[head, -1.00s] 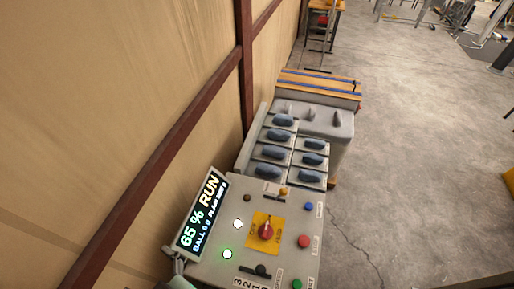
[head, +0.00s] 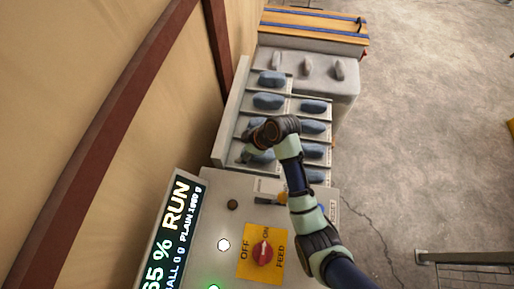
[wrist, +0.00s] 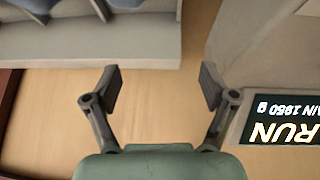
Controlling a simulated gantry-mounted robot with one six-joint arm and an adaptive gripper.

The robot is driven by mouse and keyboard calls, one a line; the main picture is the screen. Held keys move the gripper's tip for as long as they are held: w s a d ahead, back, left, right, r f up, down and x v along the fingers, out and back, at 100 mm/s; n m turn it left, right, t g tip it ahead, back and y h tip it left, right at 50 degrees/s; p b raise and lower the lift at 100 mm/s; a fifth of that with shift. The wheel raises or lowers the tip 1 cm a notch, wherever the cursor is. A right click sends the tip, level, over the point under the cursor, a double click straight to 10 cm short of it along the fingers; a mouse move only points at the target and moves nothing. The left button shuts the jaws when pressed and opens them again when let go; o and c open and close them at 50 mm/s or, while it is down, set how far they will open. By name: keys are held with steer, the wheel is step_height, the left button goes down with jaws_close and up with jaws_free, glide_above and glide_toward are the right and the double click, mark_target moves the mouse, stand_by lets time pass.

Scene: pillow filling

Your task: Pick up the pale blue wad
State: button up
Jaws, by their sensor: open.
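Several blue wads, such as one at the back left (head: 271,78) and one at the right (head: 313,106), lie in the compartments of a grey two-column rack (head: 232,112). They look alike in colour; I cannot tell one out as the palest. My gripper (head: 250,152) is over the front left of the rack, partly covering the wads there. In the wrist view my gripper (wrist: 157,85) is open and empty, with tan panelling between its fingers. Parts of two wads (wrist: 125,3) show in the rack at the top left edge, apart from the fingers.
A control panel (head: 215,205) with knobs stands in front of the rack, its lit display (head: 175,225) at the left; the display also shows in the wrist view (wrist: 285,118). A tan wall (head: 80,90) with brown beams runs along the left. Open floor (head: 430,130) lies right.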

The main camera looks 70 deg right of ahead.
steer(key=shift+y, duration=0.5)
steer(key=s+d+f, duration=0.2)
steer(key=s+d+f+b, duration=0.1)
steer(key=s+f, duration=0.1)
steer(key=f, duration=0.1)
steer(key=s+d+f+b, duration=0.1)
steer(key=s+d+f, duration=0.1)
steer(key=s, duration=0.1)
steer(key=shift+d+f, duration=0.3)
steer(key=shift+d, duration=0.05)
steer(key=shift+x, duration=1.25)
steer(key=x, duration=0.3)
steer(key=w+b+x, duration=0.1)
steer(key=x, duration=0.1)
steer(key=shift+d+r, duration=0.15)
steer(key=shift+d, duration=0.15)
steer(key=shift+c, duration=0.2)
steer(key=c, duration=1.3)
